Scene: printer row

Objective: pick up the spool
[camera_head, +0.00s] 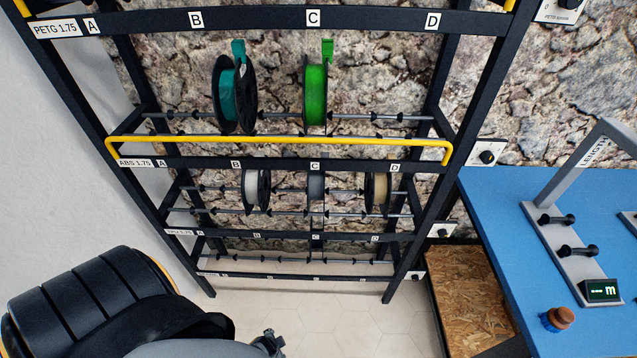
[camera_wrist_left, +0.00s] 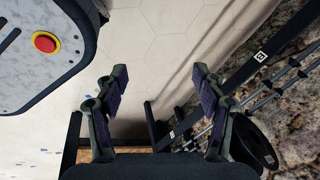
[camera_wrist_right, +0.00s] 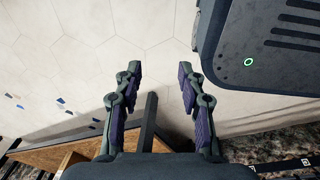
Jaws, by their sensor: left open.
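A teal spool (camera_head: 228,95) and a bright green spool (camera_head: 315,97) hang on the upper rods of the dark rack, at B and C. Lower, on the ABS row, are a white spool (camera_head: 252,188) at B, a grey spool (camera_head: 316,186) at C and a beige spool (camera_head: 377,188) at D. My left gripper (camera_wrist_left: 160,75) is open and empty; part of it shows low in the head view, in front of the rack and apart from the spools. A dark round rim (camera_wrist_left: 255,145), perhaps a spool, shows beyond its right finger. My right gripper (camera_wrist_right: 158,70) is open and empty above the floor.
A yellow rail (camera_head: 280,143) crosses the rack's front above the ABS row. A blue table (camera_head: 500,235) stands at the right with a grey stand (camera_head: 570,260) and a brush (camera_head: 556,318). A wooden board (camera_head: 465,290) is below it. Tiled floor is clear before the rack.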

